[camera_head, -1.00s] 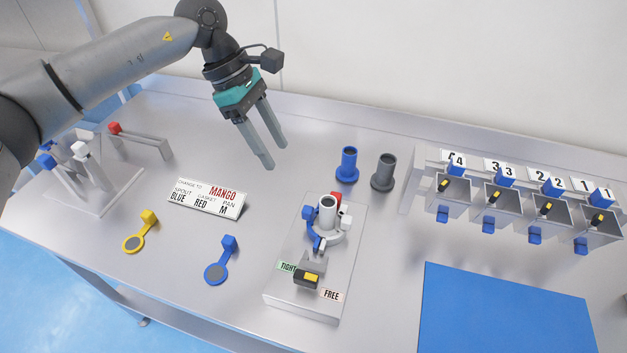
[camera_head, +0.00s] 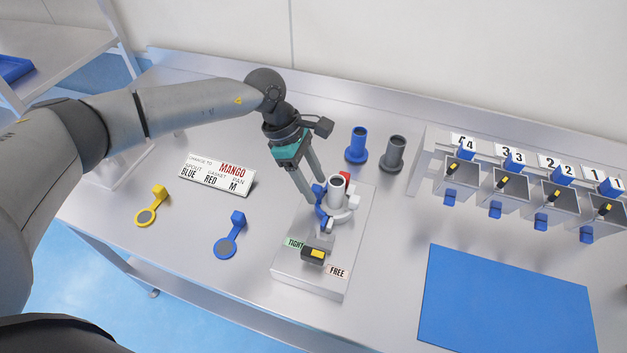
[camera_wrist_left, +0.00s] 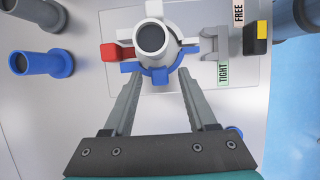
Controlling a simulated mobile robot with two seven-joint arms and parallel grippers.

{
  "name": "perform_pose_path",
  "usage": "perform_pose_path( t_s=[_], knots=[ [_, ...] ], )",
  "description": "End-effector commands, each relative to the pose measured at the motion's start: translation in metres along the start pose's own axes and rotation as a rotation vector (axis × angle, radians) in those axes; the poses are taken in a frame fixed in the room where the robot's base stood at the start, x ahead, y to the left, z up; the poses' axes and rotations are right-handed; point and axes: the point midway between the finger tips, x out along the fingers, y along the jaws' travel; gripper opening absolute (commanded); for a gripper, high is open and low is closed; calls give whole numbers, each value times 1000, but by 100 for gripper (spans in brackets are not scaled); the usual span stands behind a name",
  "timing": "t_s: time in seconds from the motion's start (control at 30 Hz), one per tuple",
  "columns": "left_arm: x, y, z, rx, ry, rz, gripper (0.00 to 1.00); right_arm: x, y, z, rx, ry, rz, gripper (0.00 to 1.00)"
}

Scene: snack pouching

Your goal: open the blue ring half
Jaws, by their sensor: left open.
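The blue ring half (camera_head: 321,212) sits on the near-left side of the white spout (camera_head: 338,188) on the grey fixture block (camera_head: 305,278). In the left wrist view the blue ring half (camera_wrist_left: 158,76) curves along the lower side of the spout (camera_wrist_left: 152,40). My left gripper (camera_head: 325,195) is open, with its fingers pointing down at the blue side of the ring. In the left wrist view its fingertips (camera_wrist_left: 160,74) lie on either side of the blue arc with a gap between them. Whether they touch it I cannot tell. My right gripper is not in view.
A black-and-yellow handle (camera_head: 313,254) stands between the TIGHT and FREE labels. Blue (camera_head: 357,147) and grey (camera_head: 393,155) spouts stand behind the fixture. A blue mat (camera_head: 505,300) lies right.

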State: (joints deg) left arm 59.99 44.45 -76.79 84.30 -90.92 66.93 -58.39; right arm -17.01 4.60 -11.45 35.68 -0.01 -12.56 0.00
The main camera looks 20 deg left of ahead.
Motion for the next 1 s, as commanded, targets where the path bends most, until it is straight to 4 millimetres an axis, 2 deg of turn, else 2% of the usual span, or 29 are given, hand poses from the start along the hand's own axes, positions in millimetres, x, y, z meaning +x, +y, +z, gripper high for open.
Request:
perform_pose_path(
  t_s=[0.33, 0.83, 1.0],
  knots=[
    [5, 0, 0, 0, 0, 1, 57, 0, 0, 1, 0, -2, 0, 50],
    [4, 0, 0, 0, 0, 1, 1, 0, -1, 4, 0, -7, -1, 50],
    [4, 0, 0, 0, 0, 0, 0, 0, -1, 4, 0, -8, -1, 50]
  ],
)
